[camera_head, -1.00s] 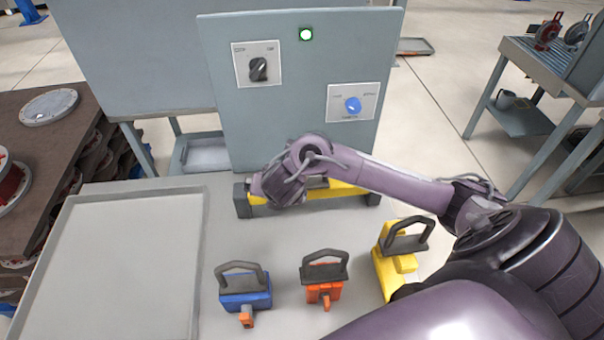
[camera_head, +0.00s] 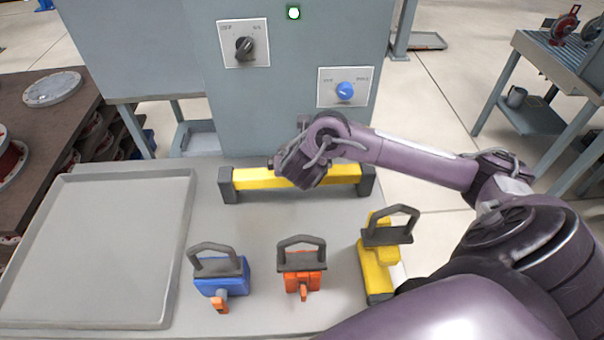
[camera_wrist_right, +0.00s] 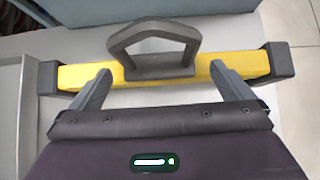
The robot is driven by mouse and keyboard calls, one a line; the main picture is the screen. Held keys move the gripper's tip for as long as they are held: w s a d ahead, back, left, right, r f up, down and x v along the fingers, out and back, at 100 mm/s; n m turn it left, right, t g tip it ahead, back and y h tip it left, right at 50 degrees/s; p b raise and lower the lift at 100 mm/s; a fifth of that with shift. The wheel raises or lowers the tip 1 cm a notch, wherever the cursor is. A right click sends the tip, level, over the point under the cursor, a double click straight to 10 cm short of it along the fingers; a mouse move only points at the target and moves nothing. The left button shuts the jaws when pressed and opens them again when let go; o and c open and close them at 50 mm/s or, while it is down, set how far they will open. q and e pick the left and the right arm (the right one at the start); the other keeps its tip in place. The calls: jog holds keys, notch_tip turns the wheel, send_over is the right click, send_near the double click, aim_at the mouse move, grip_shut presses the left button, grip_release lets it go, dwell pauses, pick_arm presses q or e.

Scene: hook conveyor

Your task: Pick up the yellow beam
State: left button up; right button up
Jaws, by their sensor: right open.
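The yellow beam (camera_head: 253,179) lies across the back of the grey table, with a dark block at each end. In the right wrist view the beam (camera_wrist_right: 85,77) has a dark arched handle (camera_wrist_right: 160,62) standing at its middle. My right gripper (camera_wrist_right: 160,74) is open, with one finger to each side of the handle and the tips near the beam; I cannot tell whether they touch it. In the head view my right gripper (camera_head: 292,164) is over the beam's middle and hides the handle. My left gripper is not in view.
A blue (camera_head: 222,272), an orange (camera_head: 300,272) and a yellow handled block (camera_head: 374,268) stand along the table's front. A grey tray (camera_head: 180,255) fills the left side. A panel (camera_head: 300,70) with a black and a blue knob rises behind the beam.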

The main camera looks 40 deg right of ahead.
jog(key=b+x, duration=0.1)
jog(key=x, duration=0.1)
jog(key=b+x, duration=0.1)
jog(key=x, duration=0.2)
jog(key=shift+a+f, duration=0.15)
jog(key=shift+a, duration=0.1)
jog(key=shift+w+d+f+b, duration=0.25)
jog(key=shift+w+b, duration=0.05)
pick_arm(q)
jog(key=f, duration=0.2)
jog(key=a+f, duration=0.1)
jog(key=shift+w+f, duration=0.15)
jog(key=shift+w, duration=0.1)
